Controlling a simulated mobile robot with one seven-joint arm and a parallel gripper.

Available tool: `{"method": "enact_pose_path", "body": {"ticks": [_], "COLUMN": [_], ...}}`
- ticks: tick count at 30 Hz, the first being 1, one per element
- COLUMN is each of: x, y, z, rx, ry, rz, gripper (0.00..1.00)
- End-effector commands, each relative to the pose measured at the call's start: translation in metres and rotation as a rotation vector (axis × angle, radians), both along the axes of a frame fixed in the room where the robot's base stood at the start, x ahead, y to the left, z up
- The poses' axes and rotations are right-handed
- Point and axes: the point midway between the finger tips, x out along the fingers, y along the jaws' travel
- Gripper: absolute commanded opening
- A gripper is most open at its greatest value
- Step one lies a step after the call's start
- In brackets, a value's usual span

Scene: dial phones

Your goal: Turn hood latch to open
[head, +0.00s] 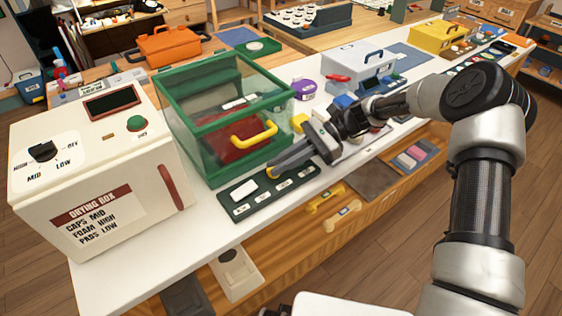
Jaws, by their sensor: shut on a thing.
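The hood (183,118) is a clear box with a green frame, standing on the white counter with its lid down. A yellow bar handle (254,134) is on its front. My gripper (273,168) is at the hood's lower front right corner, with its fingers pointing left. It is shut on a small yellow piece (270,174), which appears to be the hood latch; the fingers hide most of it, so its turn angle cannot be told. Another yellow block (299,122) shows behind the gripper, beside the hood.
A dark tray (245,207) with a white block lies just below my gripper. A white drying box (100,170) stands left of the hood. A purple round container (304,90) and a pale blue toolbox (358,68) stand to the right. An open shelf lies under the counter.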

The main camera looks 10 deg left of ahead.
Motion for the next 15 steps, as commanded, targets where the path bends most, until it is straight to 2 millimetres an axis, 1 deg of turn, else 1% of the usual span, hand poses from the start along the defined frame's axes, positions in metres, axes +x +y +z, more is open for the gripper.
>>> {"method": "enact_pose_path", "body": {"ticks": [6,15], "x": [0.0012,0.0014], "y": [0.0012,0.0015], "z": [-0.0016,-0.0007], "rx": [-0.001,0.0], "ry": [0.001,0.002], "rz": [0.094,0.138], "gripper": [0.0,0.0]}}
